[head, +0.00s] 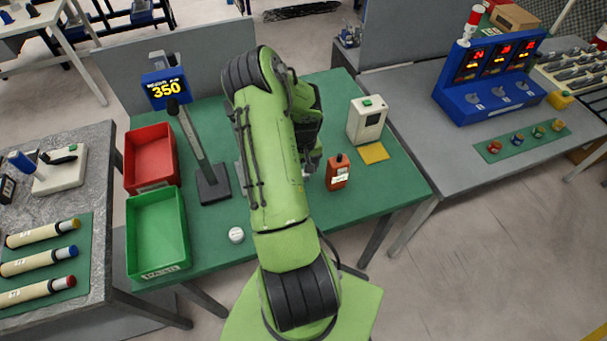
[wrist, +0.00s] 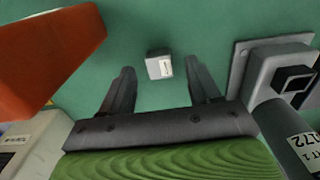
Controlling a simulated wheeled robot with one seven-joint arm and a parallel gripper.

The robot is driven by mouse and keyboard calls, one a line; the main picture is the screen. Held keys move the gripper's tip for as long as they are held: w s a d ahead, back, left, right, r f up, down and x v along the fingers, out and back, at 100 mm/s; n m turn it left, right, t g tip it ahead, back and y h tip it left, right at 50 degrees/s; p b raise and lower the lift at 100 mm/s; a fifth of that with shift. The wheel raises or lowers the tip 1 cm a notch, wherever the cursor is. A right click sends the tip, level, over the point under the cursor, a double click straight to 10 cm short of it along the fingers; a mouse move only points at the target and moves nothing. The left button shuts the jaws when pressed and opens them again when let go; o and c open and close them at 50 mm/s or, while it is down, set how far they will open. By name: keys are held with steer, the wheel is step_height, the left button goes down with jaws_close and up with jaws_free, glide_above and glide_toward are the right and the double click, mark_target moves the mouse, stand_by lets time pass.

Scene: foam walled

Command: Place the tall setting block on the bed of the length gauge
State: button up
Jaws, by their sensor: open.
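A small pale grey block (wrist: 155,66) with a white label stands on the green table top in the wrist view, seen from above; I take it for the setting block, but its height is hard to judge. My gripper (wrist: 160,74) is open, with the block showing between its fingertips, clear of both. A grey device on a plate (wrist: 240,68), with a raised black-topped part, lies at the right of the wrist view; it may be the length gauge.
A tall stand (head: 212,184), red bin (head: 151,158), green bin (head: 157,232) and white ball (head: 236,235) are at the left.

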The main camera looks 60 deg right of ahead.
step_height(320, 180, down, 2)
steer(key=shift+d+f, duration=0.1)
jaws_close()
